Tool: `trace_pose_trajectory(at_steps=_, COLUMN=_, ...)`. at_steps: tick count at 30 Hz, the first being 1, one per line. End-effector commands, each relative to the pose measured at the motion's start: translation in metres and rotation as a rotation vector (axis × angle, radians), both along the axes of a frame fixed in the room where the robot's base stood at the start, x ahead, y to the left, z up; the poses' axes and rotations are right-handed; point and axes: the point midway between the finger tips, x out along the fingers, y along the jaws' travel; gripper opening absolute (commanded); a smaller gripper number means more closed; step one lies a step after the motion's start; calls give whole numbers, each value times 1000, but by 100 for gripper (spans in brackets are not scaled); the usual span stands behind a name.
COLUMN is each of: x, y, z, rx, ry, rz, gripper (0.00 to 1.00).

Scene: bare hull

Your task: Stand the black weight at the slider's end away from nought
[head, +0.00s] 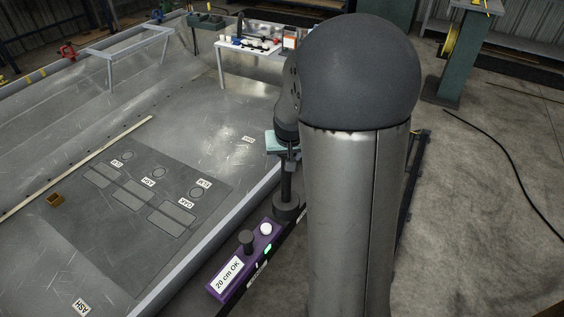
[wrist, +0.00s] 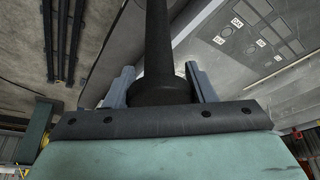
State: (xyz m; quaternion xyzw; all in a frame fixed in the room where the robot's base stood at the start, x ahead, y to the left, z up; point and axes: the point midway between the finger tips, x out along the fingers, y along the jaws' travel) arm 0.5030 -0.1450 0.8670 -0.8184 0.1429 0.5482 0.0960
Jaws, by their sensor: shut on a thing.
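My gripper (head: 287,158) points down beside the hull's near edge, under a pale teal hand. In the wrist view its two grey fingers (wrist: 160,86) stand either side of a dark, round-ended piece and are shut on it. In the head view a black weight (head: 288,209), with a thick round bottom and an upright stem, hangs or stands directly below the gripper. Its stem also shows in the wrist view (wrist: 157,40). I cannot tell whether its bottom touches anything. No scale marks or nought on a slider are readable; my arm's column hides part of this area.
A grey mat (head: 120,245) with marked rectangles lies left. A small brown block (head: 55,200) sits on the plate.

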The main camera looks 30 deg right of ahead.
Motion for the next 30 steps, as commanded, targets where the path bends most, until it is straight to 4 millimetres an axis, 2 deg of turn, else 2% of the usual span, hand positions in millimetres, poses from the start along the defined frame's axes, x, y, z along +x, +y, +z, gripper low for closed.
trace_pose_trajectory(at_steps=1, x=8, y=-3, z=-7, rx=-2, ry=-3, rz=0, gripper=0)
trace_pose_trajectory(at_steps=6, x=23, y=-7, z=-25, rx=-3, ry=-4, rz=0, gripper=0)
trace_pose_trajectory(at_steps=14, x=32, y=-9, z=-36, rx=-2, ry=-5, rz=0, gripper=0)
trace_pose_trajectory(at_steps=21, x=31, y=-10, z=-66, rx=-2, ry=-4, rz=1, gripper=0)
trace_pose_trajectory(at_steps=30, x=32, y=-9, z=-67, rx=-3, ry=-6, rz=1, gripper=0)
